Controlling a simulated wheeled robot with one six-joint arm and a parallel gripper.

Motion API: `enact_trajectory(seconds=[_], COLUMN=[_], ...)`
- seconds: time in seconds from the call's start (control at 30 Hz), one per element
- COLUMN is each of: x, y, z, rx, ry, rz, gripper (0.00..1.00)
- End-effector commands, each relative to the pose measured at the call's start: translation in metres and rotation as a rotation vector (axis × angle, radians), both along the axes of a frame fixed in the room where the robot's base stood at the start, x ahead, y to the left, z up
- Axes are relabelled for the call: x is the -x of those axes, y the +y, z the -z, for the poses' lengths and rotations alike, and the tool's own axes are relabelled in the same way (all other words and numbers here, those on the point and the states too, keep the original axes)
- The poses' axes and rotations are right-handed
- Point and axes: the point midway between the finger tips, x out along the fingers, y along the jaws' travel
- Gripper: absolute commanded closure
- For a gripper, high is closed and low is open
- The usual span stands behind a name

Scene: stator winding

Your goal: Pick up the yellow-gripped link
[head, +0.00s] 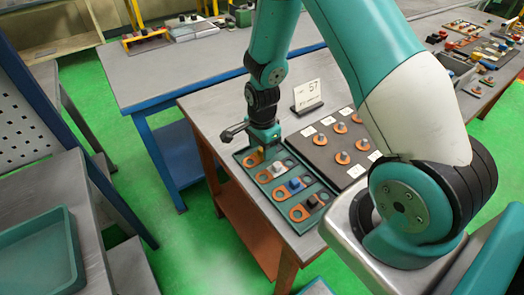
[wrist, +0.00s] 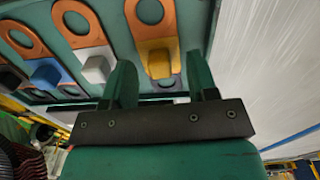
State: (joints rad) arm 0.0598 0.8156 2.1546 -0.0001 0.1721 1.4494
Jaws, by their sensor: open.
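The yellow-gripped link is a flat copper-coloured link with a ring end and a yellow grip block. In the wrist view its yellow grip (wrist: 155,58) lies between the two green fingers of my open gripper (wrist: 163,85), with a small space on each side. In the head view the link (head: 252,160) is at the far end of a dark green tray (head: 240,191), partly hidden by my gripper (head: 263,148), which is just above it. The fingertips are not clear in the head view.
Links with a white grip (head: 278,168), a blue grip (head: 293,184) and a dark grip (head: 311,201) lie beside it in the tray. A dark board (head: 325,150) with several ringed pieces and a sign marked 57 (head: 307,95) stand to the right.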

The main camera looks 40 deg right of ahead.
Motion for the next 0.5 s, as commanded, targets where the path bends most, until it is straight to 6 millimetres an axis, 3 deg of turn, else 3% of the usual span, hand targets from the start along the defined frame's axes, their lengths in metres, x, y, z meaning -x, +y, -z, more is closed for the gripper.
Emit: enact_trajectory(seconds=[0.1,0.33,0.37,0.5], x=[0.0002,-0.0001,-0.0001,0.0], y=[-0.0003,-0.0005,-0.0005,-0.0004], z=[0.0098,0.0119,0.0118,0.0117], rx=[0.0,0.0,0.0,0.0], ry=[0.0,-0.001,-0.001,-0.001], rz=[0.0,0.0,0.0,0.0], gripper=[0.47,0.47,0.49,0.81])
